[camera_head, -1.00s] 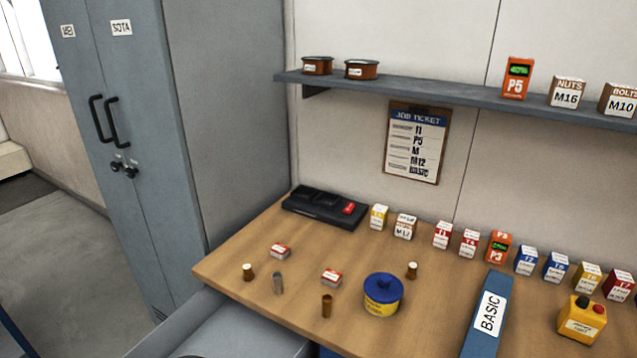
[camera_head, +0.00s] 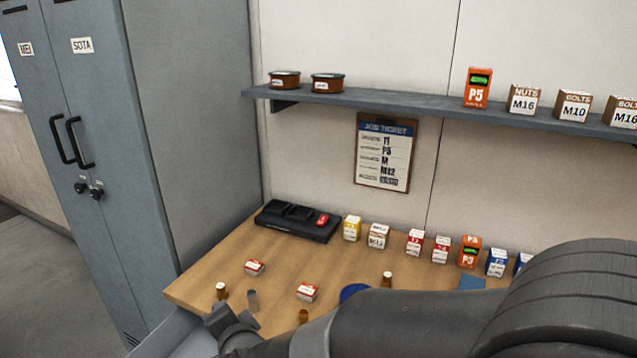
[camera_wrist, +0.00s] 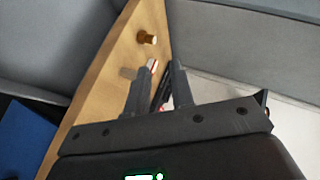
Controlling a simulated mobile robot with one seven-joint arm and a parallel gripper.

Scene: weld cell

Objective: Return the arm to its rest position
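My arm reaches across the lower right of the head view, with my gripper (camera_head: 222,318) over the front left edge of the wooden bench (camera_head: 205,268). In the wrist view my gripper (camera_wrist: 159,68) shows two dark fingers with a gap between them. My arm hides most of the blue-lidded tub (camera_head: 354,291) and the bench's right part.
A grey cabinet (camera_head: 195,110) stands left of the bench. A shelf (camera_head: 400,101) and a job ticket (camera_head: 384,152) are on the wall.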

